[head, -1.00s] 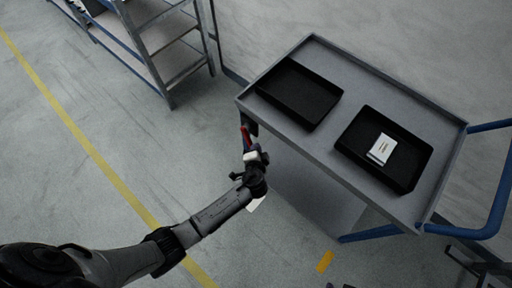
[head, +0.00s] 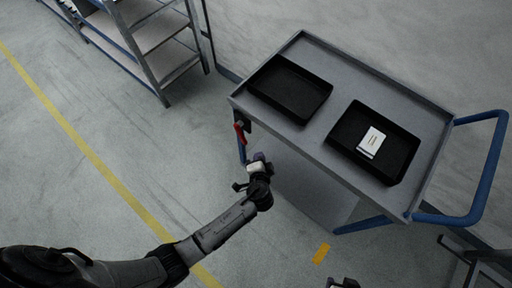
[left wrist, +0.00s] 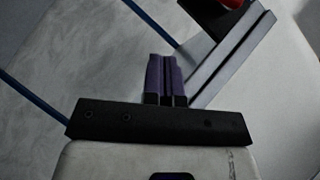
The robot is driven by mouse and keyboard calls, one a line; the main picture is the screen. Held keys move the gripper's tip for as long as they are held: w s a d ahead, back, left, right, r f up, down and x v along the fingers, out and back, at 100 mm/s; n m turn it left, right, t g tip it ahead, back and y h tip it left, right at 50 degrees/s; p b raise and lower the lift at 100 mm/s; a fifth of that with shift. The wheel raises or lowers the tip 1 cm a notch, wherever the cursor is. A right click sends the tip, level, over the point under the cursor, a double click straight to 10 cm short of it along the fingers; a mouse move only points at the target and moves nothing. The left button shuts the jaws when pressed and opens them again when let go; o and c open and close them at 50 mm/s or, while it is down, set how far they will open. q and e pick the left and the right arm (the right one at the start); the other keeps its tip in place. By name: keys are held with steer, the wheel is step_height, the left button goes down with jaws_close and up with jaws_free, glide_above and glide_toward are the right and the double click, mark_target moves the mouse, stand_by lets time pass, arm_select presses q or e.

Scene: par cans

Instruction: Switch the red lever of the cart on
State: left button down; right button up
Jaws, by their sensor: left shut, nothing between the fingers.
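The cart (head: 300,140) is grey with blue legs and a blue handle. Its red lever (head: 239,132) is on a dark mount at the cart's near left corner, below the tray top. In the left wrist view a piece of the red lever (left wrist: 232,3) shows at the top right edge, by a dark block. My left gripper (head: 258,158) is just below and right of the lever, apart from it. Its purple fingers (left wrist: 165,75) are shut together and empty. Part of my right gripper (head: 345,283) shows at the bottom edge; its fingers cannot be made out.
Two black bins (head: 290,88) and (head: 352,150) sit on the cart; the right one holds a white box (head: 371,142). A grey shelf rack (head: 160,45) stands at the upper left. The floor left of the cart is clear, with a yellow line (head: 90,155).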

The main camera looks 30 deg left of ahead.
arm_select(q)
steer(key=shift+f+v, duration=0.2)
steer(key=shift+v, duration=1.25)
steer(key=shift+f+v, duration=0.2)
steer(key=shift+v, duration=1.25)
arm_select(e)
steer(key=shift+a+r, duration=0.3)
steer(key=shift+a, duration=0.2)
arm_select(q)
steer(key=shift+s, duration=0.15)
arm_select(e)
steer(key=shift+d, duration=0.1)
